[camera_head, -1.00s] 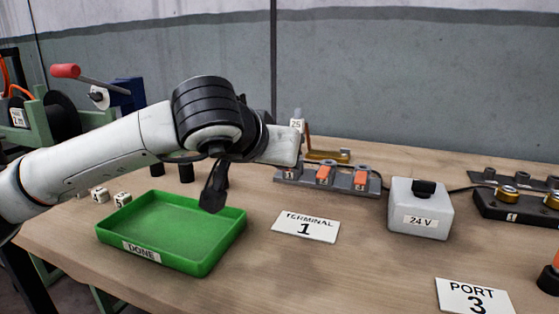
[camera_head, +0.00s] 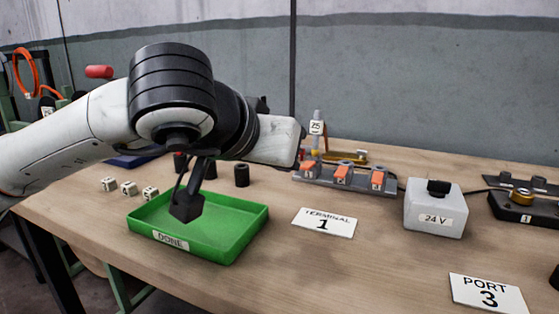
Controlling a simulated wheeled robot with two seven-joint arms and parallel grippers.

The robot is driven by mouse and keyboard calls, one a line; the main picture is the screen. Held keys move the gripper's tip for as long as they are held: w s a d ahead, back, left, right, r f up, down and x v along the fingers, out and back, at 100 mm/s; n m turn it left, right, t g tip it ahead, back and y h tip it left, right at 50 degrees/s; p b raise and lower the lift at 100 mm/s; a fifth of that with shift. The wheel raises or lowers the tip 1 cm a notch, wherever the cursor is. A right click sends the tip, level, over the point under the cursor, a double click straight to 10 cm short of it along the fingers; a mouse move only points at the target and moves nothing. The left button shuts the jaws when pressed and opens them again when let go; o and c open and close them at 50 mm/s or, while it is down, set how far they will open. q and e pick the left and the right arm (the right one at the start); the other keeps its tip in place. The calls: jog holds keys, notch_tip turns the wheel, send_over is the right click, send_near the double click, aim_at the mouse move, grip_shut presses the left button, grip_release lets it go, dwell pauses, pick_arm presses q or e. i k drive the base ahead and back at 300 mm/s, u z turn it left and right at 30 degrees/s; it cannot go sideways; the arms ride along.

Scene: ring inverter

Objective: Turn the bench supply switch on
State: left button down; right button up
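The bench supply is a light grey box (camera_head: 435,222) labelled 24 V, standing on the right part of the bench. A black switch (camera_head: 438,187) sits on its top; I cannot tell whether it is on or off. My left arm reaches in from the left, and its dark gripper (camera_head: 187,206) hangs over the green tray, well left of the supply and apart from it. The arm's wrist hides part of the gripper, so its opening is unclear. My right gripper is out of view.
The green DONE tray (camera_head: 150,211) lies below my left arm. A grey terminal block (camera_head: 343,182) with orange levers stands left of the supply. A TERMINAL 1 card (camera_head: 324,223) and a PORT 3 card (camera_head: 487,294) lie in front. Bare bench lies between the cards.

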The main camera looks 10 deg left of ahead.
aim_at(438, 190)
jog(key=k, duration=1)
